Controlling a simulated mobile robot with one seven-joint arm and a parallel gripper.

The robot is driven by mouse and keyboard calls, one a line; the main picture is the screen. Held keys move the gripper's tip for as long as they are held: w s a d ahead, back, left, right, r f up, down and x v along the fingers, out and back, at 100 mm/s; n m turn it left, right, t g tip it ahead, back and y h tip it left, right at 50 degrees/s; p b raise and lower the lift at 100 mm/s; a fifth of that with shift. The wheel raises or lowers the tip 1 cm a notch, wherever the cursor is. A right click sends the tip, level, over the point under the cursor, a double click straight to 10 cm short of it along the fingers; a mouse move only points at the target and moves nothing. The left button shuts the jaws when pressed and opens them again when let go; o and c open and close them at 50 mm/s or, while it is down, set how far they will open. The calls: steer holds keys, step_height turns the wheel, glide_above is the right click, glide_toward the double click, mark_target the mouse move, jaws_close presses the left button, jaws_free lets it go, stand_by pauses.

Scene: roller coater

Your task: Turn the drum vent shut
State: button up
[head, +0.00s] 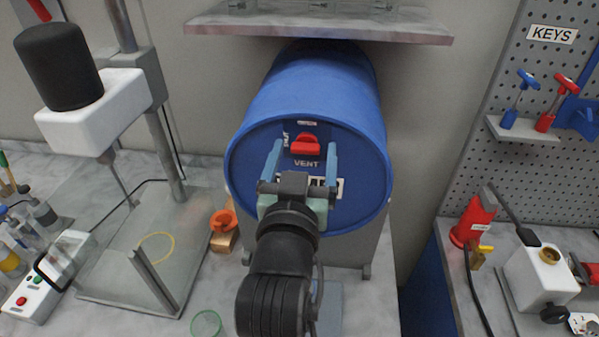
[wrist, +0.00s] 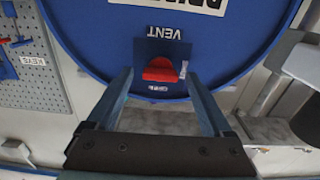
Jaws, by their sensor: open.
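The blue drum (head: 310,90) lies on its side on a grey stand, its round end facing me. On that end is the red vent knob (head: 304,145), on a dark blue plate (head: 290,158) above the printed word VENT. A "SHUT" mark shows at the plate's left side in the head view. My gripper (head: 305,150) is open, its two blue fingers pointing at the drum end, one on each side of the knob. In the wrist view the red knob (wrist: 160,70) shows upside down between and beyond the open fingers (wrist: 160,85). I see no finger touching it.
A shelf (head: 320,27) hangs above the drum. A mixer stand (head: 100,110) is at left, with an orange item (head: 223,222) on the bench beside the drum.

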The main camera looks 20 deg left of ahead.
steer(key=shift+s+d+f, duration=0.1)
steer(key=shift+s+f, duration=0.05)
steer(key=shift+s, duration=0.3)
steer(key=p+v, duration=0.3)
steer(key=v, duration=0.8)
steer(key=shift+s+p, duration=0.3)
steer(key=shift+p, duration=0.1)
steer(key=shift+d, duration=0.15)
